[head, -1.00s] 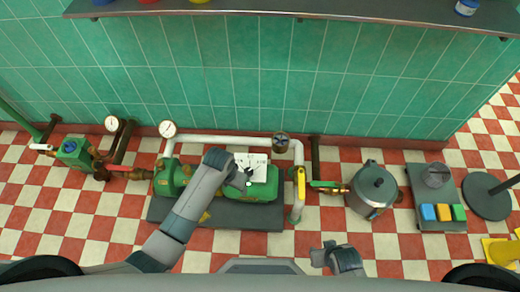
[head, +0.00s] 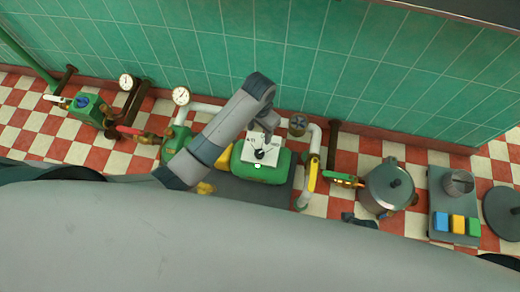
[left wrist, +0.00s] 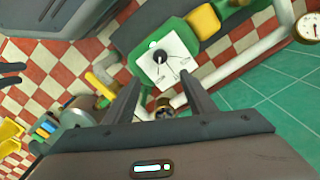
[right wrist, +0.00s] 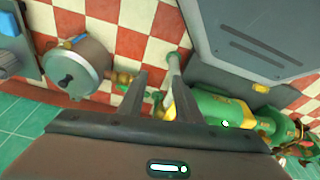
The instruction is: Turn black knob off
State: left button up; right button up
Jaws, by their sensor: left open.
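The black knob (head: 259,155) sits on a white panel (head: 270,143) with dark marks, on top of a green machine (head: 262,170). In the left wrist view the knob (left wrist: 160,56) shows clearly, ahead of and between the fingers. My left gripper (head: 270,126) is over the panel's wall-side edge, apart from the knob. Its two fingers (left wrist: 160,92) stand open and empty. My right gripper (head: 358,220) is low at the right of the machine, mostly hidden by my body. Its fingers (right wrist: 158,98) are apart, with nothing visibly held.
A white pipe with a yellow lever (head: 313,175) and a round dark handwheel (head: 298,124) stand right of the machine. A metal pot (head: 388,188) and a grey block with coloured buttons (head: 456,224) are farther right. Gauges (head: 181,96) and valves stand left.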

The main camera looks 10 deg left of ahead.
pick_arm(q)
jog(key=shift+f, duration=0.15)
jog(key=b, duration=0.4)
send_near(259, 153)
notch_tip(259, 153, down, 7)
jog(key=shift+d+r, duration=0.1)
jog(key=shift+f, duration=0.8)
pick_arm(e)
notch_tip(259, 153, up, 10)
jog(key=a, duration=0.1)
jog(key=shift+s+f+t, duration=0.2)
jog(key=shift+s+t, duration=0.05)
jog(key=shift+t, duration=0.15)
pick_arm(q)
jog(key=c, duration=1)
